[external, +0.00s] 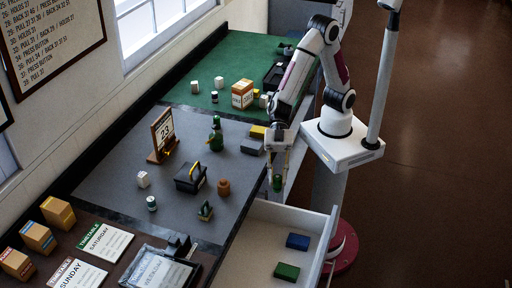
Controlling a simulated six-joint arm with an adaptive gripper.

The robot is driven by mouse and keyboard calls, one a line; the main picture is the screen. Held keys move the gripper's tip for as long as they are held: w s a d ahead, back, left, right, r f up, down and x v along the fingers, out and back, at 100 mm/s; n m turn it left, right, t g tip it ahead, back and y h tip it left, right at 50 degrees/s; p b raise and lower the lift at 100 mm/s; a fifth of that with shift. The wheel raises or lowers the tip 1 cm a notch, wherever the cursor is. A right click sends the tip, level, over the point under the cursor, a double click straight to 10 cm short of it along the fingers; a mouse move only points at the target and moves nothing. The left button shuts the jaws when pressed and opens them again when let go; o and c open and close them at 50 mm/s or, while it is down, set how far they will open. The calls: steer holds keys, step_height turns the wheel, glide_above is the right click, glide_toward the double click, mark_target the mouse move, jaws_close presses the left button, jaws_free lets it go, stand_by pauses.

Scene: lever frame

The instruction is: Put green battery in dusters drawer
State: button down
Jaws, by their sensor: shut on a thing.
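My gripper (277,177) points down and is shut on a small green thing, which looks like the green battery (277,184). It holds it in the air near the table's right edge, by the far end of the open drawer (262,217). The fingers partly hide the battery. The drawer is pale and pulled out to the right. A blue block (297,241) and a green block (286,271), which look like dusters, lie apart in it.
A yellow block (258,132) and a grey block (251,147) lie on the grey table left of my gripper. The drawer floor has free room.

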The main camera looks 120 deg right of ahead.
step_height(320, 180, down, 13)
steer(key=shift+r, duration=0.2)
stand_by(0.6)
steer(key=shift+f, duration=2.9)
steer(key=shift+f, duration=2.05)
steer(key=shift+f, duration=0.6)
steer(key=c, duration=1.8)
jaws_free()
